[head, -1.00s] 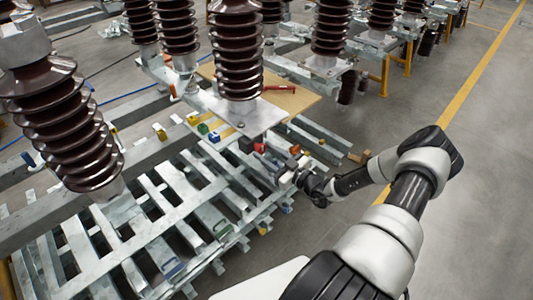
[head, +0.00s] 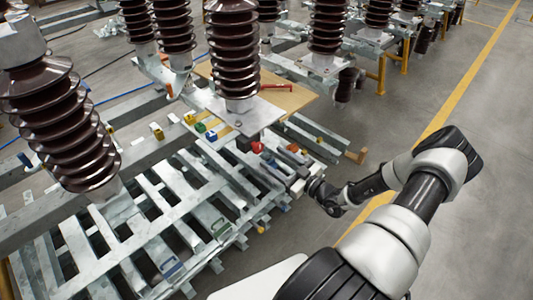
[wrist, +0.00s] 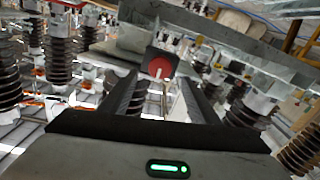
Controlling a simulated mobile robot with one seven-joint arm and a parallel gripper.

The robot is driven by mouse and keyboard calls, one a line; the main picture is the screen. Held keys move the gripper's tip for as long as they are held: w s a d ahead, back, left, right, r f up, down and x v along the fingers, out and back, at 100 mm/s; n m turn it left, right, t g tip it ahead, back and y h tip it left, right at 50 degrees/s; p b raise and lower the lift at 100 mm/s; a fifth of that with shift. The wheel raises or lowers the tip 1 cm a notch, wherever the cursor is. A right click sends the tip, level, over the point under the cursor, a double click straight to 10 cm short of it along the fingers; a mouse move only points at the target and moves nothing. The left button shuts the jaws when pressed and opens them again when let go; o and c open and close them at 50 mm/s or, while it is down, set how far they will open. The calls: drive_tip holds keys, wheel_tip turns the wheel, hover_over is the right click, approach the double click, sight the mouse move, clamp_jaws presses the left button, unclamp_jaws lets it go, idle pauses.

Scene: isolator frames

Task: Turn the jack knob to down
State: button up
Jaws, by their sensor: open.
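The jack knob (wrist: 163,60) shows in the wrist view as a red disc with a pale mark on a dark square plate. It lies ahead of my gripper (wrist: 160,88), between the fingers in the picture and apart from them. In the head view a small red knob (head: 257,147) sits by a dark box near the foot of the middle insulator. My gripper (head: 301,180) is to the right of it there, small and hard to make out. The fingers are open with nothing between them.
Tall brown insulators (head: 236,55) stand on the metal frames. Slatted steel beams (head: 130,215) fill the left and centre. A wooden board (head: 285,103) with a red tool lies behind the knob. Several coloured blocks and clamps sit on the beams. The floor at right is clear.

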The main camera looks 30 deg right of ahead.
drive_tip(key=v, duration=1.1)
drive_tip(key=shift+s, duration=0.4)
drive_tip(key=shift+w, duration=0.1)
